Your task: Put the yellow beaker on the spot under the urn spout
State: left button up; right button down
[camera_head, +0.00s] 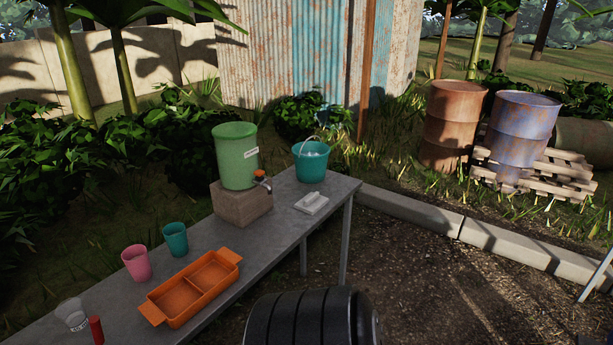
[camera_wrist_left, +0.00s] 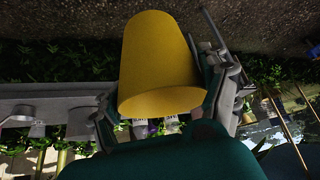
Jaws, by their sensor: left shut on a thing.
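The yellow beaker (camera_wrist_left: 158,60) is in my left gripper (camera_wrist_left: 168,108) in the left wrist view, with the fingers on either side of it. Its wide mouth points to the bottom of that picture, where the scene appears inverted. The head view does not show the beaker or either gripper. There, the green urn (camera_head: 235,155) stands on a grey-brown block (camera_head: 240,204) on the table. Its spout (camera_head: 262,178), with an orange top, points right and forward. The table below the spout looks bare; I cannot make out a marked spot.
The table (camera_head: 235,238) also holds a teal bucket (camera_head: 311,163), a white flat item (camera_head: 311,203), a teal cup (camera_head: 174,239), a pink cup (camera_head: 136,262), an orange divided tray (camera_head: 222,262), a clear cup (camera_head: 71,314) and a red item (camera_head: 97,330). Drums (camera_head: 517,135) stand far right.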

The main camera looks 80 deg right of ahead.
aim_at(277, 227)
jog(key=z, duration=1.85)
jog(key=i+l+z, duration=0.25)
jog(key=l, duration=0.2)
jog(key=i+l+z, duration=0.25)
jog(key=l, duration=0.2)
jog(key=i+l+z, duration=0.25)
jog(key=l, duration=0.15)
